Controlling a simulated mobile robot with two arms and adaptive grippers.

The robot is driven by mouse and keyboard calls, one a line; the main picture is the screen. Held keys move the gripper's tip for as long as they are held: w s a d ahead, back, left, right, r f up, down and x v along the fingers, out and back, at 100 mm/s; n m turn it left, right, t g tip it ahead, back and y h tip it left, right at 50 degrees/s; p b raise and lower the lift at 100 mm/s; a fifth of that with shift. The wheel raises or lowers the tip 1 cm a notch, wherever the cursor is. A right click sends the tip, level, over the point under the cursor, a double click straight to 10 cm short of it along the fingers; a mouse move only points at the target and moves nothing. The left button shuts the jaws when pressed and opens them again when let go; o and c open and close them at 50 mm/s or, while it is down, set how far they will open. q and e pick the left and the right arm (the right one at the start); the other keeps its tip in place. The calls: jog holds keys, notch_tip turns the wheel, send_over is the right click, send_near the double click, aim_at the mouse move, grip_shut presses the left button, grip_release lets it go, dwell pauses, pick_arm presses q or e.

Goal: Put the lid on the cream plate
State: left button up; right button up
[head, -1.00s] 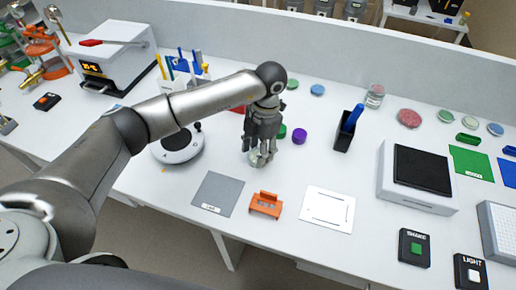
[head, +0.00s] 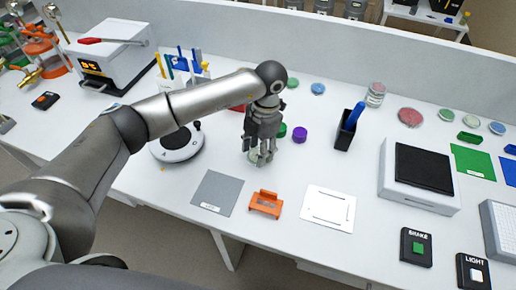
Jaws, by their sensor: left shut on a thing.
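My left gripper (head: 262,158) points down over the white bench. It is shut on a small clear thing, which looks like the lid and is mostly hidden by the fingers. A pale round dish (head: 253,157), which looks like the cream plate, shows just under and beside the fingertips. The gripper covers much of it, and I cannot tell whether the lid touches it. My right gripper is not in view.
A green disc (head: 282,130) and a purple cap (head: 299,134) stand close to the right of the gripper. A round white device (head: 178,146) is to the left. A grey mat (head: 217,193), an orange holder (head: 265,204) and a white sheet (head: 328,209) lie in front.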

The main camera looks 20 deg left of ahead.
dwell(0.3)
pick_arm(q)
jog(key=o, duration=0.8)
jog(key=shift+c, duration=0.2)
